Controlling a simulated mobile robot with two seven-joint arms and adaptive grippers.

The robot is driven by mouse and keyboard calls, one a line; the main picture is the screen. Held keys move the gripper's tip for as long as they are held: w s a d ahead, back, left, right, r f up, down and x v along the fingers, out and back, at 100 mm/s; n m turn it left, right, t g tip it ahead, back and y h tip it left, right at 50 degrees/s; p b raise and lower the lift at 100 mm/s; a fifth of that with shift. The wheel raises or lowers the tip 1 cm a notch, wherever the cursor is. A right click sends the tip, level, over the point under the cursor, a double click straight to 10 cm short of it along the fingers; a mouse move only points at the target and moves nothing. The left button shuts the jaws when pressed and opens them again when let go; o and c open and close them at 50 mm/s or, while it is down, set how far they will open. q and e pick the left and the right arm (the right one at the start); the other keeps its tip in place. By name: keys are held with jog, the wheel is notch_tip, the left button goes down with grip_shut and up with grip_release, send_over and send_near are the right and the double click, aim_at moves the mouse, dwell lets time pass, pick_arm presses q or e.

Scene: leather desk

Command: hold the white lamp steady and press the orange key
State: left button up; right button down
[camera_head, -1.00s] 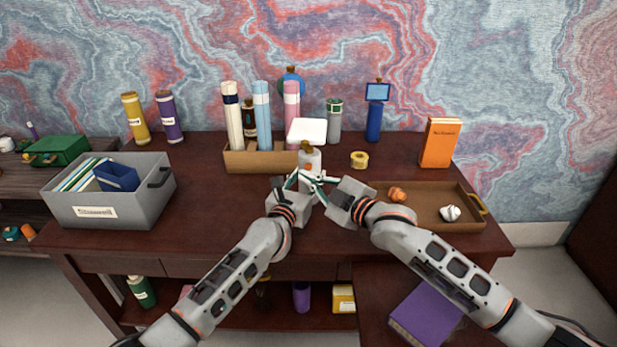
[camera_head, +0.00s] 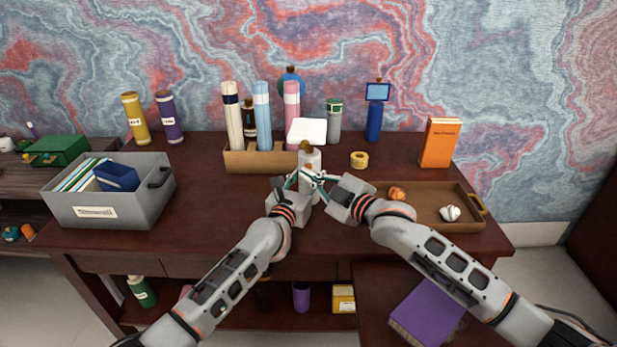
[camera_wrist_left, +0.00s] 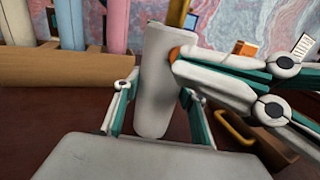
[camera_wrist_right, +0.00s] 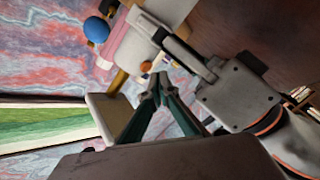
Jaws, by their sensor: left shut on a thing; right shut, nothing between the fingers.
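The white lamp has a square white head (camera_head: 306,130) on a pale cylindrical body (camera_head: 310,160), with a brass neck between them in the right wrist view (camera_wrist_right: 120,80). My left gripper (camera_wrist_left: 160,95) is shut on the lamp body, one finger on each side, and the body stands roughly upright. The orange key (camera_wrist_left: 174,54) is a small round knob on the upper side of the body; it also shows in the right wrist view (camera_wrist_right: 146,66). My right gripper (camera_wrist_right: 155,78) is shut and empty, its tips right at the key. Whether they touch it I cannot tell.
A wooden box of tall rolls (camera_head: 262,160) stands close behind the lamp at left. A yellow tape roll (camera_head: 359,159) and a brown tray (camera_head: 430,222) are to the right. A grey bin (camera_head: 110,205) stands at the left. The desk between bin and lamp is clear.

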jog(key=shift+w, duration=0.15)
dwell(0.5)
jog(key=shift+w, duration=0.3)
jog(key=shift+w+d, duration=0.1)
jog(key=shift+w, duration=0.25)
dwell(0.7)
jog(key=shift+s, duration=0.8)
jog(key=s, duration=0.6)
jog(key=shift+a, duration=0.3)
